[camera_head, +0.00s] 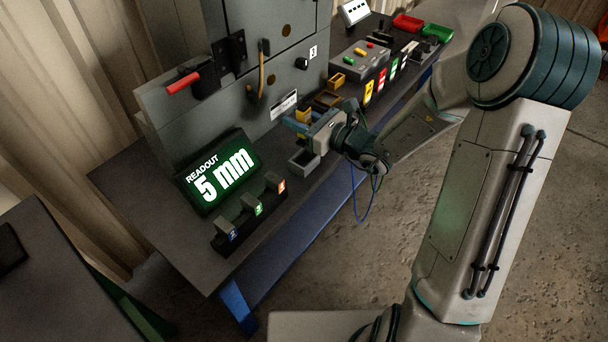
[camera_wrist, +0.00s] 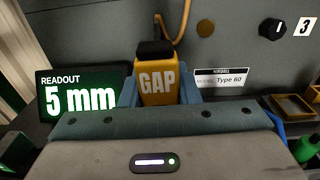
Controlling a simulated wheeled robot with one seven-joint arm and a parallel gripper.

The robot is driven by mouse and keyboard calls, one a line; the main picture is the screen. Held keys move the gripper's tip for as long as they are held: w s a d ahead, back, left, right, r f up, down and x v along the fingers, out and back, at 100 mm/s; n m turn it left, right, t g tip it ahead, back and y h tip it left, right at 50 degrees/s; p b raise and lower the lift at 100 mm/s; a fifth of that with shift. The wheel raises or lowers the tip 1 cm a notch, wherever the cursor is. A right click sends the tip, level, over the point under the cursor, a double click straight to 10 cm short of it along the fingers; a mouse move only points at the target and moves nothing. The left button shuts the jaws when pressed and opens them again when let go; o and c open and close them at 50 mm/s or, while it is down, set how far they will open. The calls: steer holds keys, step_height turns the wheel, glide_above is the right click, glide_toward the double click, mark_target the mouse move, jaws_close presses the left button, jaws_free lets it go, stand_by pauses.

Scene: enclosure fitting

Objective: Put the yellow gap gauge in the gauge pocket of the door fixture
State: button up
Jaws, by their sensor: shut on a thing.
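My gripper (camera_head: 297,122) is at the front of the grey enclosure, above the bench. In the wrist view my gripper's (camera_wrist: 160,92) blue fingers are shut on the yellow gap gauge (camera_wrist: 159,86), one on each side. The gauge is marked GAP and has a black top. In the head view only a small yellow part of the gauge (camera_head: 304,115) shows beside the fingers. A small grey open-topped box (camera_head: 303,162) stands on the bench just below and in front of my gripper. I cannot tell whether it is the gauge pocket.
A green readout (camera_head: 219,174) shows 5 mm. A dark rack (camera_head: 228,240) holds three numbered blocks at the bench's near end. A red-handled latch (camera_head: 184,82) and a hanging yellow strap (camera_head: 260,80) are on the enclosure. Yellow trays (camera_head: 337,81), a button box (camera_head: 358,58) and bins stand farther back.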

steer(key=shift+m+t, duration=0.3)
step_height(320, 180, down, 10)
steer(key=b, duration=0.3)
steer(key=shift+w+r+b, duration=0.15)
steer(key=shift+r+b, duration=0.05)
steer(key=shift+b, duration=0.2)
steer(key=o, duration=1.1)
steer(key=shift+d, duration=0.1)
